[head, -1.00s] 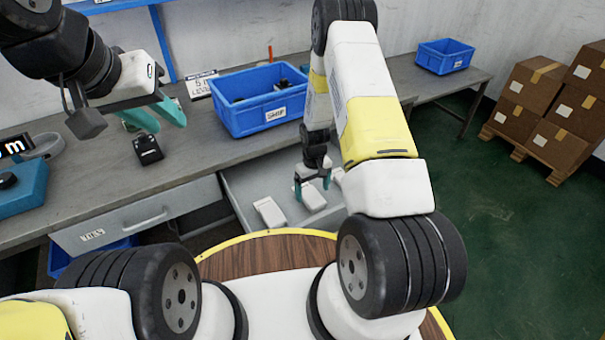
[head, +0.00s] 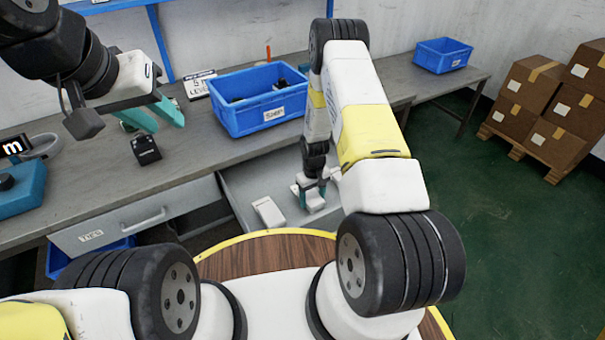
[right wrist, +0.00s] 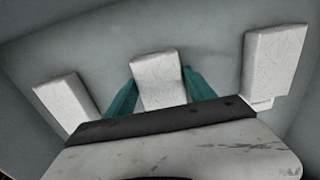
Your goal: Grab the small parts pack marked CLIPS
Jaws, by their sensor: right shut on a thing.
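Several white packs lie in the open drawer, and three show in the right wrist view: a left pack (right wrist: 65,100), a middle pack (right wrist: 158,72) and a right pack (right wrist: 272,62). No CLIPS marking is readable on any of them. My right gripper (head: 311,190) is down in the drawer, its teal fingers on both sides of the middle pack (head: 314,204), shut on it. In the right wrist view the fingers (right wrist: 160,90) flank that pack. The left pack (head: 268,212) lies apart. My left gripper (head: 152,114) is open and empty above the bench.
The open drawer (head: 240,190) sits under the grey bench, right of a closed drawer marked TIES (head: 130,217). A blue SHIP bin (head: 240,117) and a small black part (head: 146,150) stand on the bench. Cartons (head: 540,110) stand at the far right.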

